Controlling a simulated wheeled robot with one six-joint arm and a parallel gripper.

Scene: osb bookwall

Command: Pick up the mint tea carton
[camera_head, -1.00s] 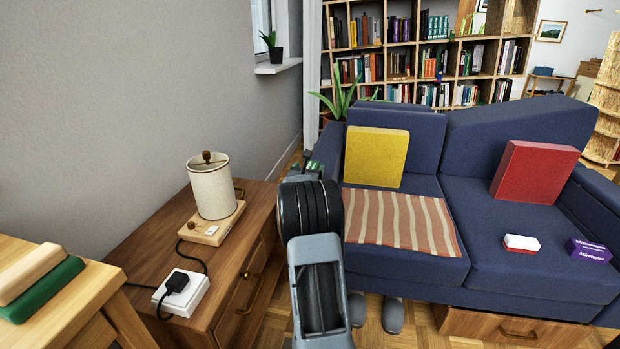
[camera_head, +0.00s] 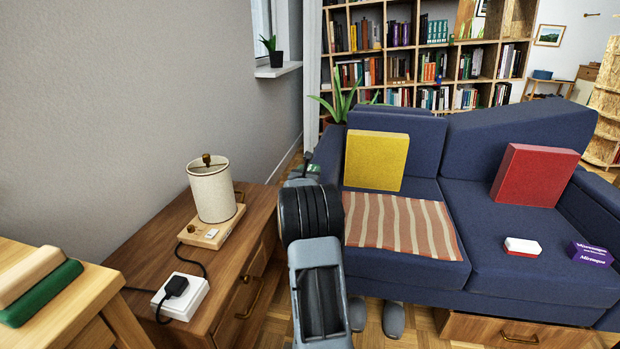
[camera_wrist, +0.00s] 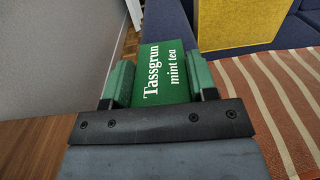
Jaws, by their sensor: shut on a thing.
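The mint tea carton (camera_wrist: 165,72) is a green box with white lettering reading "Tassgrun mint tea". In the wrist view it sits between the two green-padded fingers of my gripper (camera_wrist: 161,82), which is shut on it. In the head view my arm reaches forward between the wooden cabinet and the sofa. There my gripper and the carton are mostly hidden behind my arm; only a small green patch shows beyond it. I cannot tell what, if anything, is under the carton.
The blue sofa (camera_head: 500,268) stands right, with a striped blanket (camera_head: 400,224), yellow cushion (camera_head: 375,160), red cushion (camera_head: 535,172), white-and-red object (camera_head: 522,247) and purple box (camera_head: 592,254). The wooden cabinet (camera_head: 150,255) on the left bears a lamp (camera_head: 211,190) and white socket box (camera_head: 181,297).

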